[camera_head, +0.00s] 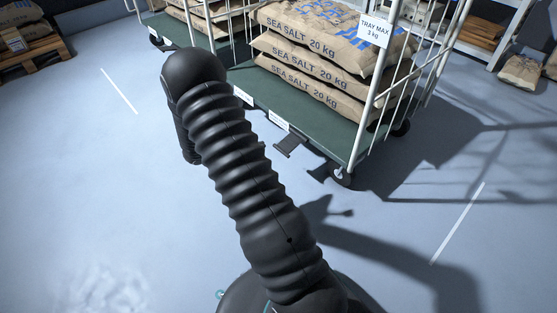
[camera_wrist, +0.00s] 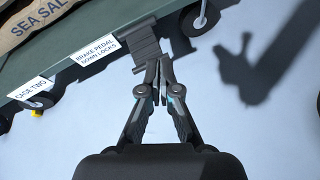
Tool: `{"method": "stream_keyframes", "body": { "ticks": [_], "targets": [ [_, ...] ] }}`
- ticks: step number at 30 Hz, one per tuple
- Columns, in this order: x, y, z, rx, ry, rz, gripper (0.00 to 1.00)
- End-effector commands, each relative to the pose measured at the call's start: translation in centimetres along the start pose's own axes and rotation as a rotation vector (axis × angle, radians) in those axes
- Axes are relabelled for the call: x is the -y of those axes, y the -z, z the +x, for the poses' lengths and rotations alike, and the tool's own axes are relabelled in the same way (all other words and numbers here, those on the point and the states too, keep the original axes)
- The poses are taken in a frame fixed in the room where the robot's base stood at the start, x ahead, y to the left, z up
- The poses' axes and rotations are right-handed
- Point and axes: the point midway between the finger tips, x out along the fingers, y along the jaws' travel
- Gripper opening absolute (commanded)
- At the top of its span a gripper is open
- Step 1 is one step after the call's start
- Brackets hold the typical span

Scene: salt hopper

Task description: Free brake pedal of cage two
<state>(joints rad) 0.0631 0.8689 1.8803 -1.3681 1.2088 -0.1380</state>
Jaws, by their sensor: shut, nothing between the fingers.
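The brake pedal (camera_wrist: 148,46) is a dark ribbed plate jutting from under the front edge of cage two. It also shows in the head view (camera_head: 290,145). In the wrist view cage two's deck (camera_wrist: 60,50) carries a label reading "CAGE TWO" (camera_wrist: 33,88) and one reading "BRAKE PEDAL DOWN LOCKS" (camera_wrist: 97,50). My gripper (camera_wrist: 160,64) is shut and empty, its fingertips over the pedal's near edge in the picture. I cannot tell whether they touch it. In the head view my dark arm hides the gripper.
Cage two holds stacked sea salt sacks (camera_head: 310,75) behind white bars, with a "TRAY MAX 3 kg" sign (camera_head: 374,30). A caster (camera_head: 341,176) stands right of the pedal. Another cage (camera_head: 185,38) is at the back left. The floor in front is clear.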

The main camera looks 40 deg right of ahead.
Motion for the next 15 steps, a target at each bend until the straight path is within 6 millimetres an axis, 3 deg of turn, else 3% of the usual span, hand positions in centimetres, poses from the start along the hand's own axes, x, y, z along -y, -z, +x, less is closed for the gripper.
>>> {"method": "stream_keyframes", "body": {
  "ticks": [1, 6, 10, 15],
  "targets": [
    [0.4, 2.6, 1.5, 0.020, -0.021, -0.055, 0.00],
    [1.0, 8.7, 5.0, 0.074, -0.105, -0.204, 0.00],
    [1.6, 12.1, 6.8, 0.099, -0.153, -0.285, 0.00],
    [2.1, 14.3, 7.8, 0.112, -0.187, -0.337, 0.00]
  ]
}}
